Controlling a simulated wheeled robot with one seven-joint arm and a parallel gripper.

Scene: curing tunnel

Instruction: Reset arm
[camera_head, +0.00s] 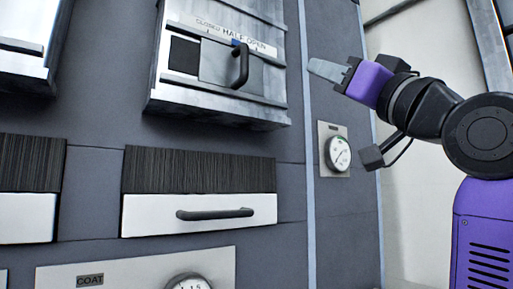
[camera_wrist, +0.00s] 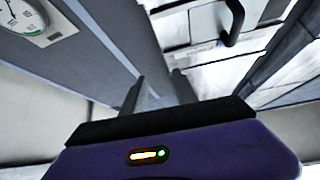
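My arm reaches in from the right in the head view. My gripper (camera_head: 318,70) points left, in front of the right edge of the grey panel wall and right of a metal slide unit. The wrist view shows the two dark fingers of my gripper (camera_wrist: 157,92) apart, with nothing between them. The slide unit (camera_head: 272,92) carries a label reading "CLOSED HALF OPEN" and a black handle (camera_head: 240,65). In the wrist view that handle (camera_wrist: 234,22) is at the top right, apart from the fingers.
A round gauge (camera_head: 338,153) sits on the wall below my gripper. A white panel (camera_head: 140,215) with a black bar handle (camera_head: 215,214) and dark bristles is at lower left. A "COAT" plate (camera_head: 90,280) is below it. A pale wall lies behind my arm.

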